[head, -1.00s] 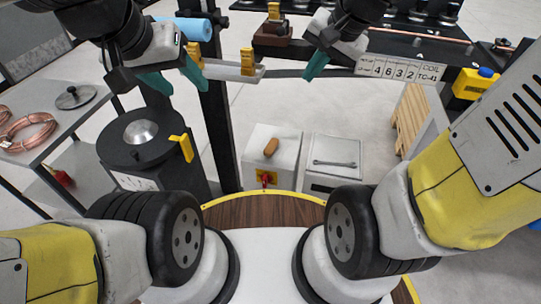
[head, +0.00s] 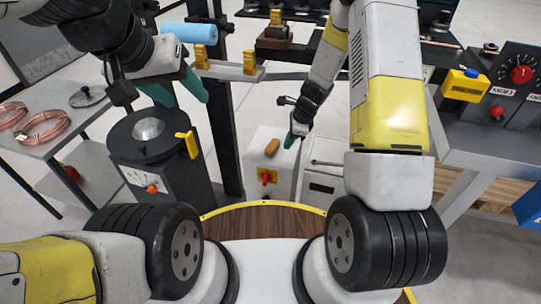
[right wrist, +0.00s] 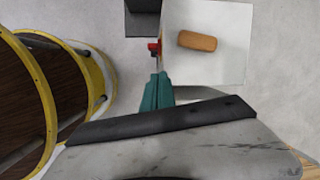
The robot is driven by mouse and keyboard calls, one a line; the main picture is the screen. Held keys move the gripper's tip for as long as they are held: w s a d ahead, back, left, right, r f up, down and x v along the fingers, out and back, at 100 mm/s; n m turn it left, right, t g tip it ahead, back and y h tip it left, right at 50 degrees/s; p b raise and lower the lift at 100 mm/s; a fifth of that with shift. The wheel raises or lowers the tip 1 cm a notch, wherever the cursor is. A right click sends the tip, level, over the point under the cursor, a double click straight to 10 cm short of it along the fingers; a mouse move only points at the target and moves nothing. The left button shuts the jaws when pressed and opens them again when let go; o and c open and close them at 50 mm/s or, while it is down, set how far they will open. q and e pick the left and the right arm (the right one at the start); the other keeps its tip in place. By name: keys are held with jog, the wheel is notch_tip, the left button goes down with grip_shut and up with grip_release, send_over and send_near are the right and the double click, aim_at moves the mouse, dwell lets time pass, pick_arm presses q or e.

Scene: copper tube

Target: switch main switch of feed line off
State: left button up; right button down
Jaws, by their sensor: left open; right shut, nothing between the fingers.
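A red switch handle on a yellow plate (head: 266,177) sits on the front face of a white box (head: 252,152). It is small, and I cannot tell its setting. In the right wrist view the red handle (right wrist: 154,47) shows at the box's left edge. My right gripper (head: 291,139) is shut and empty, beside the box's right side in the head view. Its teal fingers (right wrist: 159,88) are close to the red handle in the right wrist view; I see no clear contact. My left gripper (head: 180,90) is open and empty at the upper left.
A brown oblong piece (head: 272,147) lies on the white box. A second light box (head: 322,185) stands to its right. A black drum (head: 150,150) with a yellow handle stands left.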

aim_at(271, 176)
pick_arm(q)
jog(key=shift+s, duration=0.3)
pick_arm(e)
notch_tip(271, 176, down, 9)
jog(key=s+m, duration=0.1)
jog(key=m, duration=0.1)
jog(key=shift+s+d+m+g+h, duration=0.2)
jog(key=shift+s+m+g+h, duration=0.1)
jog(key=shift+m+g, duration=0.1)
jog(key=x, duration=1)
jog(key=a, duration=0.1)
jog(key=w+a, duration=0.1)
jog(key=shift+a, duration=0.35)
jog(key=shift+w+a, duration=0.15)
jog(key=shift+a, duration=0.45)
jog(key=shift+a+h, duration=0.2)
jog(key=shift+h, duration=0.2)
